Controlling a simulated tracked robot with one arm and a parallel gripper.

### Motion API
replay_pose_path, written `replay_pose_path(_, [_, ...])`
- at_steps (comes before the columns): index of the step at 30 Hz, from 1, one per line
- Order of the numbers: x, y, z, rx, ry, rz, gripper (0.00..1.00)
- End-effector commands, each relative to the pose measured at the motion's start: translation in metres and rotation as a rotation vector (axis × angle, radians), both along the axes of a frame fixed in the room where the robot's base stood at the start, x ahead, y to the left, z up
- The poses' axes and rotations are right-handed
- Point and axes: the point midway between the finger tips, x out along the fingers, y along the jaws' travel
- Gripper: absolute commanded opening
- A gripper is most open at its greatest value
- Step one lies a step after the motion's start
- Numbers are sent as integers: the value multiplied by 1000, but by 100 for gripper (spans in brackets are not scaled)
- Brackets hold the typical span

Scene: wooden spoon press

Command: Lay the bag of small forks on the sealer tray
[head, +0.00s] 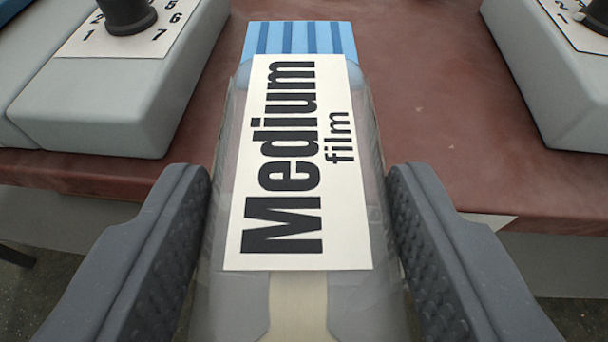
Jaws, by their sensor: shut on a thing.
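A clear bag (228,305) lies lengthwise between the fingers of my gripper (300,190), which is shut on its sides. A white label (300,165) on the bag reads "Medium film". A pale wooden-looking piece (298,303) shows through the near end; I cannot tell if it is a fork. A blue striped part (300,38) shows at the bag's far end; I cannot tell if it belongs to the bag. I cannot identify a sealer tray in this view.
A reddish-brown table (440,130) lies beyond and below the bag, with its front edge in view. A grey box with a numbered dial (110,100) stands at left, and another grey box (560,80) at right. Bare tabletop shows between them.

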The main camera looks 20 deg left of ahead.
Motion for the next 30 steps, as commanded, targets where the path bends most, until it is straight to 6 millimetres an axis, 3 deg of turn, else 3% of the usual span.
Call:
replay_pose_path(8, [7, -1, -4, 1, 2, -41, 27])
replay_pose_path(21, [70, -5, -22, 0, 2, -308, 27])
replay_pose_path(30, [88, -2, -25, 1, 2, -407, 27])
